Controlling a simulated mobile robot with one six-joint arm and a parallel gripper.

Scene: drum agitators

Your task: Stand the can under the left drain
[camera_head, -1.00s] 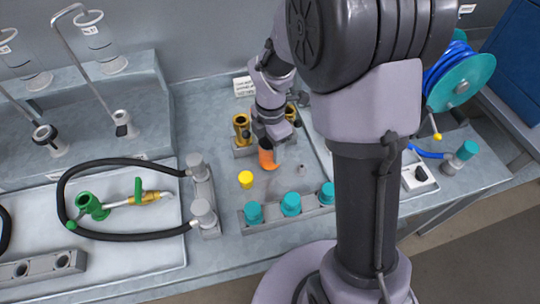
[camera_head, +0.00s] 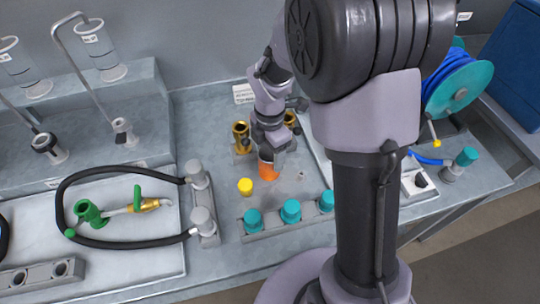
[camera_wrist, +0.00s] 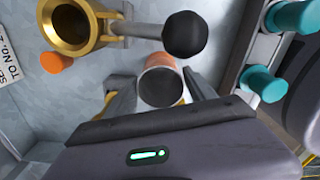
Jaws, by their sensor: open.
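The orange can (camera_head: 267,170) stands on the bench below my gripper (camera_head: 267,156) in the head view. Two brass cup-shaped fittings stand behind, one on the left (camera_head: 240,132) and one on the right (camera_head: 290,119). The wrist view shows one brass cup (camera_wrist: 70,28) and a black ball knob (camera_wrist: 185,35). No drain outlet shows clearly.
A yellow cap (camera_head: 245,187) stands in front of the left brass fitting. A rail with teal caps (camera_head: 291,210) runs along the front. A black hose (camera_head: 122,165) and a green valve (camera_head: 92,212) lie on the left. A teal hose reel (camera_head: 462,88) stands on the right.

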